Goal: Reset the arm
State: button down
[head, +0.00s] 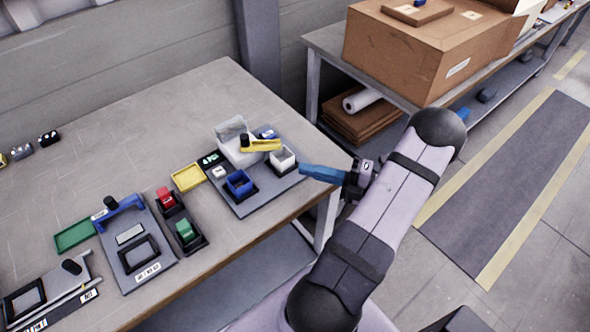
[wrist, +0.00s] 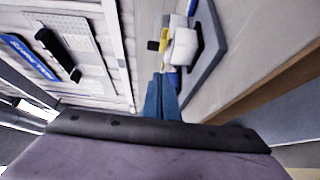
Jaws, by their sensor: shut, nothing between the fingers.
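My gripper (head: 304,170) has blue fingers and is shut and empty. In the head view it points left from the end of my arm, with its tips by the right corner of a dark grey board (head: 255,203). I cannot tell its exact height there. In the wrist view the closed blue fingers (wrist: 164,82) point up the picture, towards the tilted view of the board (wrist: 208,48) and its bins. Nothing is between the fingers.
The board holds a white bin (head: 232,149), a blue bin (head: 239,183) and a yellow-handled tool (head: 262,145). Red (head: 166,196) and green (head: 186,231) blocks and a second board (head: 160,272) lie to the left. Cardboard boxes (head: 405,62) stand on the back bench.

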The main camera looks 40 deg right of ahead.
jog(key=shift+s+d, duration=0.45)
jog(key=shift+s, duration=0.05)
